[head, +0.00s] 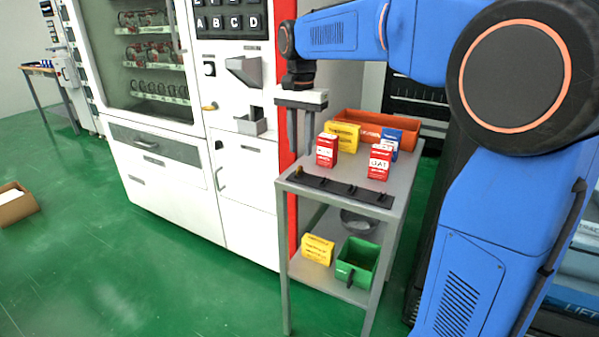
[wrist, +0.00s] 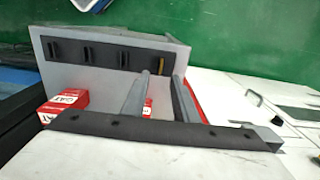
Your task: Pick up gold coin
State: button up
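The gold coin (head: 299,171) shows as a small gold piece standing at the left end of a black slotted strip (head: 345,191) on the grey cart. In the wrist view the coin (wrist: 161,66) is a thin gold sliver in the strip's rightmost slot. My gripper (head: 301,149) points down just above the coin end of the strip. Its two long grey fingers are apart with nothing held. In the wrist view the coin appears between the fingertips of my gripper (wrist: 164,75); I cannot tell whether either finger touches it.
Red boxes (head: 380,162) (head: 326,150), a yellow box (head: 342,136), a blue box (head: 392,142) and an orange bin (head: 377,121) stand behind the strip. The vending machine (head: 228,150) is close on the left. The lower shelf holds a green bin (head: 357,262) and another yellow box (head: 318,250).

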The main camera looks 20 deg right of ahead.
aim_at(300, 171)
jog(key=shift+s+a+f, duration=0.1)
jog(key=shift+f, duration=1.3)
jog(key=shift+s+a+f, duration=0.1)
jog(key=shift+f, duration=1.25)
grip_shut()
